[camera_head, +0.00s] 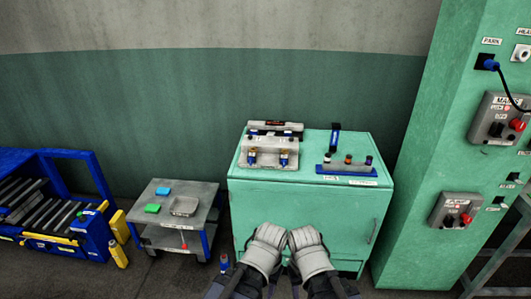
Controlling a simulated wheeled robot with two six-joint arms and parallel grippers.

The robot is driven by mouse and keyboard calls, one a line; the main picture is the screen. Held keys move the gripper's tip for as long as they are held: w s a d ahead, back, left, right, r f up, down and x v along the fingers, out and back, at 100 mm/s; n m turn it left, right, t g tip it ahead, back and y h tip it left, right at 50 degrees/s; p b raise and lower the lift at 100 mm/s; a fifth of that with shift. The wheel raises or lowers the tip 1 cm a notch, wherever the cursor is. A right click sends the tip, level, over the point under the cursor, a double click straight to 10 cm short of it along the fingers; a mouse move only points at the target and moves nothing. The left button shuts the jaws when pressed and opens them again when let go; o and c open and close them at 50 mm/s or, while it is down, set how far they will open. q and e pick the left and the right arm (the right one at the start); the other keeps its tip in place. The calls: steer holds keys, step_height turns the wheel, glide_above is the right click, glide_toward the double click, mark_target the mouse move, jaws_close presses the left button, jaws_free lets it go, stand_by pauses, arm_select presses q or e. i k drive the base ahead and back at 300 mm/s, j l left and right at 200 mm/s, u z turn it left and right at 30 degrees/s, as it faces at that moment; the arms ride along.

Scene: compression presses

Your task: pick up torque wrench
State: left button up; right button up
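I cannot make out a torque wrench for certain. A grey rack (270,152) on the green cabinet holds small blue and amber pieces, with a dark bar (279,124) bearing a red mark along its back. A dark blue upright piece (335,140) stands at the back right of the cabinet top. My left gripper (266,238) and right gripper (305,240) are pale grey and side by side, low in front of the cabinet, apart from everything on its top. Their fingers are too small to read, and I see nothing held.
The green cabinet (300,212) stands ahead; a blue tray (347,171) with several small pieces sits on its top. A grey cart (180,220) and a blue rack (95,235) stand left. A green column (425,170) with switch boxes stands right.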

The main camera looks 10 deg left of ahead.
mark_target(336, 128)
steer(key=i+l+u, duration=0.25)
steer(key=i, duration=0.25)
steer(key=i+l+u, duration=0.25)
steer(key=i, duration=0.2)
steer(key=i+j, duration=0.05)
